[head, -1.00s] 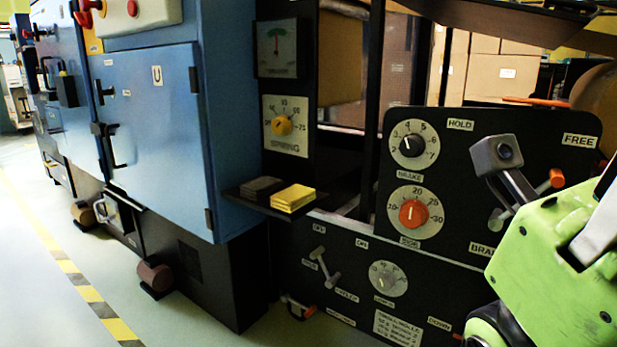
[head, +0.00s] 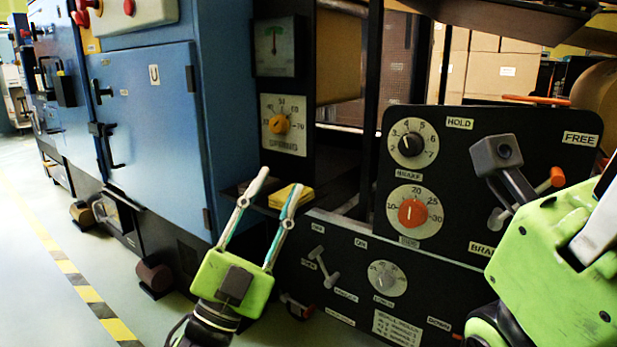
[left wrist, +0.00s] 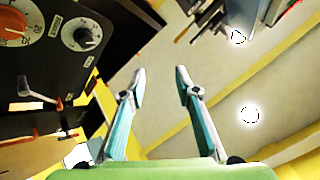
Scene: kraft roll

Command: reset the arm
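A black brake dial (head: 411,145) and an orange dial (head: 413,212) sit left of the lever. Yellow pads (head: 290,196) lie on the shelf behind my left fingers. A smaller grey lever (head: 325,268) is on the lower panel. A blue cabinet (head: 150,120) stands left. Floor is clear at lower left.

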